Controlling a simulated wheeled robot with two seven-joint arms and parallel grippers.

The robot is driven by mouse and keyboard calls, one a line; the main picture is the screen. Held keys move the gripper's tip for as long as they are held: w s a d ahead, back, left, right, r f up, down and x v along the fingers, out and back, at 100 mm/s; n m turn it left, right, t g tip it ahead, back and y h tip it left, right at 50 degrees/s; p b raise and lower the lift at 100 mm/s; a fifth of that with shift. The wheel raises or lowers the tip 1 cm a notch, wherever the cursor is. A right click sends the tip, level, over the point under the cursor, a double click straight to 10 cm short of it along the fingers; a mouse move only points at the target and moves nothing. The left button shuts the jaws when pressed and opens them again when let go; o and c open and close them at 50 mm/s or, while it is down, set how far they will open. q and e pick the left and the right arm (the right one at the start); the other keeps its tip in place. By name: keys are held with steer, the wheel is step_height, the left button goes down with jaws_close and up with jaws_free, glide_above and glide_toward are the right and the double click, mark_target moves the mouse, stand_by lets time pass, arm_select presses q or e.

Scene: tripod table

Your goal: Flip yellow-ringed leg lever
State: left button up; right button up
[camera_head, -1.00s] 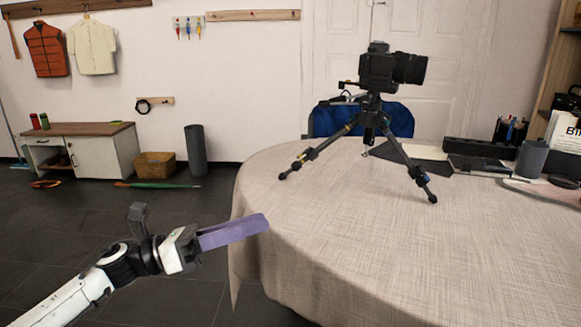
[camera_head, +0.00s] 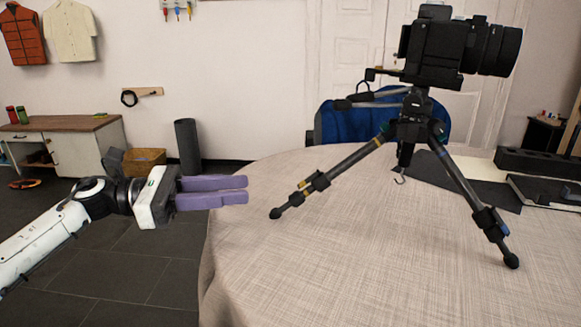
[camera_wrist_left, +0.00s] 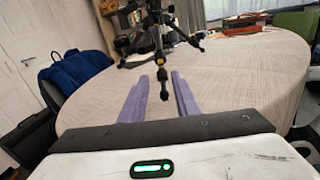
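A black tripod (camera_head: 413,130) stands on the cloth-covered table with a camera (camera_head: 440,48) on top. Its left leg (camera_head: 345,163) has yellow rings and a lever clamp (camera_head: 314,182) above the foot; the lever's exact position is too small to tell. The right leg (camera_head: 465,190) has bluish marks. My left gripper (camera_head: 246,190) is open and empty at the table's left edge, left of the yellow-ringed leg's foot and apart from it. In the left wrist view, that leg (camera_wrist_left: 163,80) shows ahead between the two purple fingers, with a yellow ring (camera_wrist_left: 158,58). My right gripper is not in view.
The table (camera_head: 330,270) is clear between my left gripper and the tripod, and in front. Dark items (camera_head: 540,163) lie at the back right. A cabinet (camera_head: 70,145) and grey roll (camera_head: 187,146) are far left.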

mark_target(301, 184)
arm_select(q)
steer(key=shift+w+d, duration=0.25)
steer(key=shift+d, duration=0.05)
steer(key=x, duration=0.5)
steer(key=b+x, duration=0.1)
steer(key=x, duration=0.2)
steer(key=shift+s+d+r, duration=0.1)
steer(key=shift+s+d, duration=0.05)
steer(key=shift+s, duration=0.15)
steer(key=shift+w+d, duration=0.2)
steer(key=shift+d, duration=0.5)
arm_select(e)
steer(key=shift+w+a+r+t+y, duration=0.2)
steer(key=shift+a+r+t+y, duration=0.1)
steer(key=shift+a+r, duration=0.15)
